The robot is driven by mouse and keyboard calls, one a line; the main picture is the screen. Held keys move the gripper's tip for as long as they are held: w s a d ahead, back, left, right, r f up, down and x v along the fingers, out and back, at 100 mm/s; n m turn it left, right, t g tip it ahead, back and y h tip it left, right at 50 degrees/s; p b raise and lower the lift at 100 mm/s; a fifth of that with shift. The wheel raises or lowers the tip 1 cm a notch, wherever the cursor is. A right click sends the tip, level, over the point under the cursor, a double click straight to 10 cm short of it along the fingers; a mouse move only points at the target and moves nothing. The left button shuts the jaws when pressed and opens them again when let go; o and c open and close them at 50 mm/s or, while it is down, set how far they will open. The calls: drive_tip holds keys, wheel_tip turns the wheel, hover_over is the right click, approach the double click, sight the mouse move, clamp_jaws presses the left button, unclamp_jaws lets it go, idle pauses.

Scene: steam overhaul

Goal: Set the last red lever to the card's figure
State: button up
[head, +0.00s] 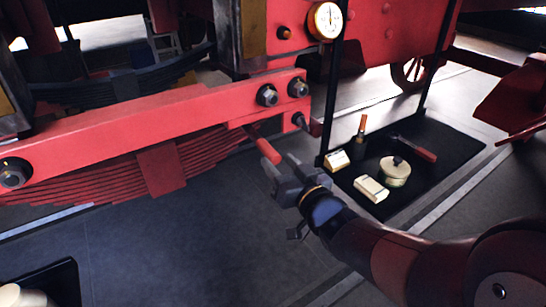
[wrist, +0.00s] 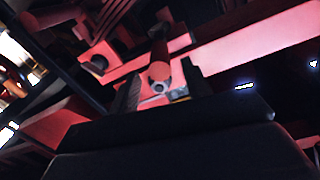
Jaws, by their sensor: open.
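The red lever (head: 268,151) sticks out below the end of the long red beam, tilted down to the right. My gripper (head: 279,174) is open just beyond the lever's lower end. In the wrist view my gripper (wrist: 162,88) has its two dark fingers apart, and the round end of the red lever (wrist: 159,72) shows between them. I cannot tell whether the fingers touch it. A small pale card (head: 337,160) stands on the black mat; its figure is too small to read.
The red beam (head: 130,125) with large bolts runs across the left, above a red leaf spring (head: 100,170). A round gauge (head: 325,21) is above. The black mat (head: 440,175) holds a lidded pot (head: 395,172), a white block (head: 371,189) and a red-handled tool (head: 417,150).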

sight(270, 147)
drive_tip(key=v, duration=0.5)
drive_tip(key=shift+s+d, duration=0.1)
drive_tip(key=shift+s, duration=0.2)
drive_tip(key=shift+w, duration=0.1)
drive_tip(key=p+x, duration=0.1)
drive_tip(key=x, duration=0.9)
drive_tip(key=shift+w+a, duration=0.2)
drive_tip(key=shift+w, duration=0.15)
drive_tip(key=shift+s, duration=0.1)
drive_tip(key=b+v, duration=0.1)
drive_tip(key=v, duration=1)
drive_tip(key=p+x, duration=0.1)
drive_tip(key=x, duration=1)
drive_tip(key=shift+r+p, duration=0.15)
drive_tip(key=shift+p, duration=0.25)
drive_tip(key=shift+w+d+n+g+y+p, duration=0.3)
drive_tip(key=shift+w+d+n+y, duration=0.1)
drive_tip(key=shift+w+d+y, duration=0.1)
